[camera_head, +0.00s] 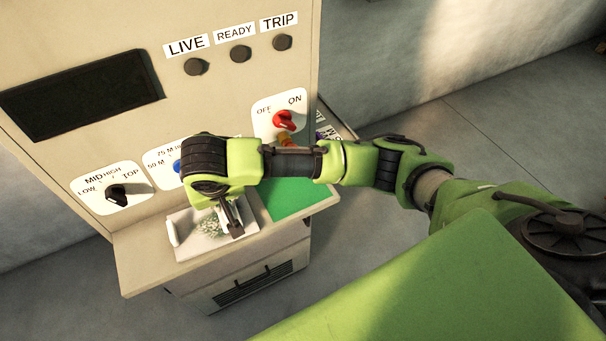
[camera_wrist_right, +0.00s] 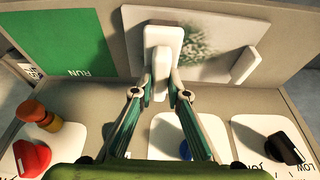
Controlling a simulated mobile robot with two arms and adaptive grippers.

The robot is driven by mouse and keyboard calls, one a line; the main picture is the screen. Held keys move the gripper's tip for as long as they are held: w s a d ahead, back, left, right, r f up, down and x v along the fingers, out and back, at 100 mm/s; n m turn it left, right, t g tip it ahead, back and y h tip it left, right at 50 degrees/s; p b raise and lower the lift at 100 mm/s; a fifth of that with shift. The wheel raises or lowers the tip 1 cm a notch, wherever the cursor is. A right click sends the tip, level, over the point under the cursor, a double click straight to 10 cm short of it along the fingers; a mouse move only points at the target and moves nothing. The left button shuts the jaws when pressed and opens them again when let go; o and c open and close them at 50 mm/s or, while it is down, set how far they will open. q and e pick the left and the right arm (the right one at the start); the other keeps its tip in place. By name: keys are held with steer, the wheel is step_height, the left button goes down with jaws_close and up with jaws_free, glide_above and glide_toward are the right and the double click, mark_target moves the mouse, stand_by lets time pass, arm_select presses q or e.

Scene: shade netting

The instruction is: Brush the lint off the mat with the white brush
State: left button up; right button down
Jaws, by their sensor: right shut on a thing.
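A pale mat (camera_head: 188,251) lies on the shelf of the console, and it also shows in the wrist view (camera_wrist_right: 218,72). A patch of grey-green lint (camera_head: 211,228) sits near its middle, seen too in the wrist view (camera_wrist_right: 203,37). My right gripper (camera_head: 234,228) is over the mat's right part in the head view. In the wrist view the right gripper (camera_wrist_right: 160,88) is shut on the white brush (camera_wrist_right: 163,45), beside the lint. Whether the brush touches the mat is unclear. My left gripper is not in view.
A white bar (camera_head: 172,232) stands at the mat's left edge. A green panel (camera_head: 290,200) lies to the right. Behind are a black knob (camera_head: 117,195), a partly hidden blue knob (camera_head: 178,167) and a red knob (camera_head: 284,120). The shelf's front edge is close.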

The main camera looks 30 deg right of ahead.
steer(key=shift+a+f, duration=0.15)
steer(key=shift+a, duration=1.45)
steer(key=shift+w+a+r, duration=0.1)
steer(key=shift+a, duration=1.3)
steer(key=shift+w+a+r, duration=0.1)
steer(key=shift+a, duration=1.25)
steer(key=shift+s+d+f, duration=0.1)
steer(key=shift+d+f, duration=0.1)
steer(key=shift+d, duration=1.65)
steer(key=shift+s+d+r, duration=0.15)
steer(key=shift+d, duration=2.6)
steer(key=shift+s+d, duration=0.1)
steer(key=shift+d, duration=1.25)
steer(key=shift+f, duration=0.2)
steer(key=shift+s, duration=0.1)
steer(key=shift+a, duration=0.15)
